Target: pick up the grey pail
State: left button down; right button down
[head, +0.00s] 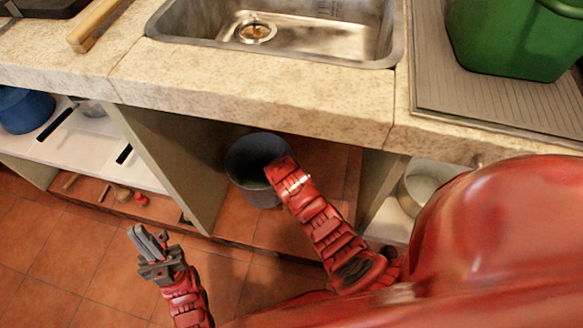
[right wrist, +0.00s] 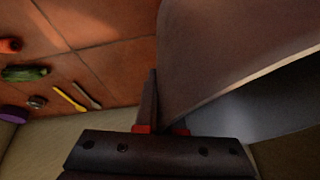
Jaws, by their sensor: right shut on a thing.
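The grey pail (head: 242,172) stands in the open bay under the sink, on the reddish tiled bottom. My right arm reaches down to its right side, and the hand is hidden there in the head view. In the right wrist view the pail's wall (right wrist: 205,55) rises from between the fingers of my right gripper (right wrist: 160,98), which is shut on it; one finger shows and the other is mostly hidden. My left gripper (head: 147,240) is empty, in front of the cupboards at lower left, and its finger gap is unclear.
A stone counter (head: 230,85) with a metal sink (head: 300,35) overhangs the bay. An upright panel (head: 170,155) bounds its left side. A metal pot (head: 418,185) stands right, a blue pot (head: 25,110) left. A green bin (head: 505,40) is on the counter.

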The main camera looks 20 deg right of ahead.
jog(key=s+a+r+p, duration=0.1)
jog(key=s+a, duration=0.5)
jog(key=s, duration=0.1)
jog(key=shift+a+p, duration=0.2)
jog(key=shift+p, duration=0.2)
jog(key=shift+s, duration=0.1)
dwell(0.3)
